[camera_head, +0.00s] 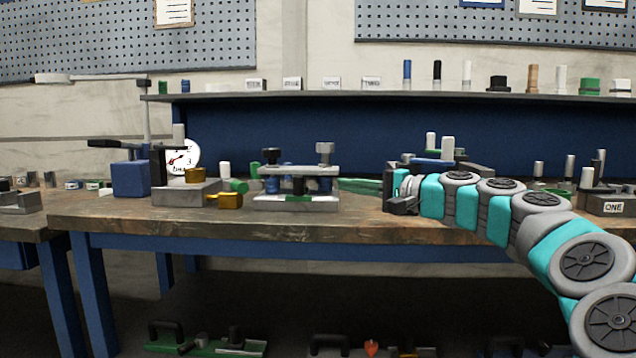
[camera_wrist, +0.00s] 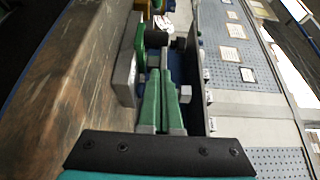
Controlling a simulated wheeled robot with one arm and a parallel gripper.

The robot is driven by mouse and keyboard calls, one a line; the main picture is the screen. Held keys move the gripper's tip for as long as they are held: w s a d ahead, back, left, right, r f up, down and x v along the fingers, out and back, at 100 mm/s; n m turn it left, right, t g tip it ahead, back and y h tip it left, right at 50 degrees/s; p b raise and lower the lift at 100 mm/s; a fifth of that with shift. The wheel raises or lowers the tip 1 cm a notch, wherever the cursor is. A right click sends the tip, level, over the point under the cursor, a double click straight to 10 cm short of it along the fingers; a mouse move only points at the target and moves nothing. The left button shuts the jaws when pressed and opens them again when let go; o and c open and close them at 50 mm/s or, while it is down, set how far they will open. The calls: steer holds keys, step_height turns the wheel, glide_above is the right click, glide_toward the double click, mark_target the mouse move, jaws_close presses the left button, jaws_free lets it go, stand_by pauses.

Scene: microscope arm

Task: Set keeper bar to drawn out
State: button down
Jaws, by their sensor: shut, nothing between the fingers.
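A clamp-like fixture (camera_head: 298,203) stands on the workbench, left of my gripper in the head view. It has a grey crossbar (camera_head: 300,169) on top, upright posts with knobs, and a green strip in its base. I cannot tell for sure which part is the keeper bar. My gripper (camera_head: 342,184) reaches in from the right, and its green fingers end close to the fixture's right side. In the wrist view my gripper's fingers (camera_wrist: 162,72) are together with nothing held. Whether the tips touch the fixture cannot be told.
The bench top (camera_head: 330,225) is clear in front of the fixture. To its left are a grey block with brass parts (camera_head: 185,194), a blue box (camera_head: 130,179) and a dial gauge (camera_head: 183,157). A grey block labelled ONE (camera_head: 606,203) stands at right. A shelf (camera_head: 390,97) runs behind.

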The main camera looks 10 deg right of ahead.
mark_target(301, 184)
steer(key=x, duration=1)
steer(key=shift+s+a, duration=0.1)
steer(key=shift+s, duration=0.1)
steer(key=shift+s+a+b, duration=0.15)
steer(key=shift+s+a, duration=0.15)
steer(key=shift+s, duration=0.6)
steer(key=shift+s+a+b, duration=0.15)
steer(key=shift+s+a, duration=0.15)
steer(key=shift+s, duration=0.6)
steer(key=shift+s+a+b, duration=0.15)
steer(key=shift+s+a, duration=0.15)
steer(key=shift+s, duration=0.65)
